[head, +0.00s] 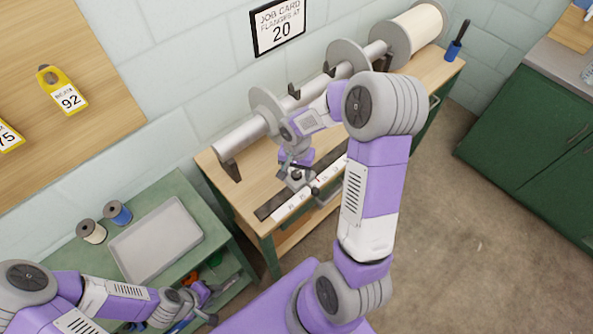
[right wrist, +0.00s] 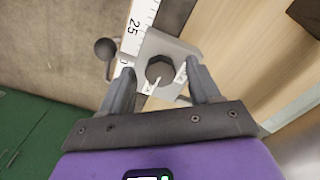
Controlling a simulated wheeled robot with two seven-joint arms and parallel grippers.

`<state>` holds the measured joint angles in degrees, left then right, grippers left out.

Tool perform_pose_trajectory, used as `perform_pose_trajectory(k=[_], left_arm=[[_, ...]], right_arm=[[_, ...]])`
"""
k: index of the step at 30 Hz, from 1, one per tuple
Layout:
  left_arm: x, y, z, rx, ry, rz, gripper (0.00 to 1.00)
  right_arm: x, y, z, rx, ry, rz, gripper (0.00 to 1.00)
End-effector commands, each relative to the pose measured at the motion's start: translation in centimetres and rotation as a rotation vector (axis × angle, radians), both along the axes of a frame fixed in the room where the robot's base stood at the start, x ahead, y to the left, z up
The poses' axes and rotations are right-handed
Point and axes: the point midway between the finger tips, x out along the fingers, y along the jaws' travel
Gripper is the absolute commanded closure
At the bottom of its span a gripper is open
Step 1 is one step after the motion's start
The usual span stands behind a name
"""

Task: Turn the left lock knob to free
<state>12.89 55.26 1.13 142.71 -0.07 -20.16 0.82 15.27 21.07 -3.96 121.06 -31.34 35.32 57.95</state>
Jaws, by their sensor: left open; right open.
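In the right wrist view a dark, many-sided knob (right wrist: 160,70) sits on a light metal plate (right wrist: 178,47) over the white ruler. A pale pointer mark on it points down and left, toward small lettering that I cannot read. My right gripper (right wrist: 161,80) is open, with one finger on each side of the knob; I cannot tell whether either touches it. In the head view my right gripper (head: 297,176) is over the ruler at the bench's left part, and largely hides the knob. My left gripper (head: 207,304) is open, low at the left by the green shelf unit.
A roller with flanges (head: 265,108) lies along the bench's back. The ruler (head: 290,207) runs along its front. A job card (head: 277,22) reads 20. A grey tray (head: 155,240) and two spools stand on the green unit. A ball-ended lever (right wrist: 104,48) is beside the plate.

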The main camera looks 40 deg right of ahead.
Motion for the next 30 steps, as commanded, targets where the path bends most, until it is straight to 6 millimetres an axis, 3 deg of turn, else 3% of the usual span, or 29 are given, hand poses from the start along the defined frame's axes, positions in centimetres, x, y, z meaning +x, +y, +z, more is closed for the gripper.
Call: perform_pose_trajectory(k=[5, 16, 30], left_arm=[[0.01, -0.01, 0.03, 0.000, 0.000, 0.000, 0.57], [0.01, -0.01, 0.03, 0.000, 0.000, 0.000, 0.57], [0.01, 0.00, 0.13, 0.000, 0.000, 0.000, 0.57]], right_arm=[[-0.01, 0.00, 0.01, 0.000, 0.000, 0.000, 0.38], [-0.01, 0.00, 0.03, 0.000, 0.000, 0.001, 0.93], [-0.02, -0.03, 0.05, -0.001, 0.001, 0.120, 0.94]])
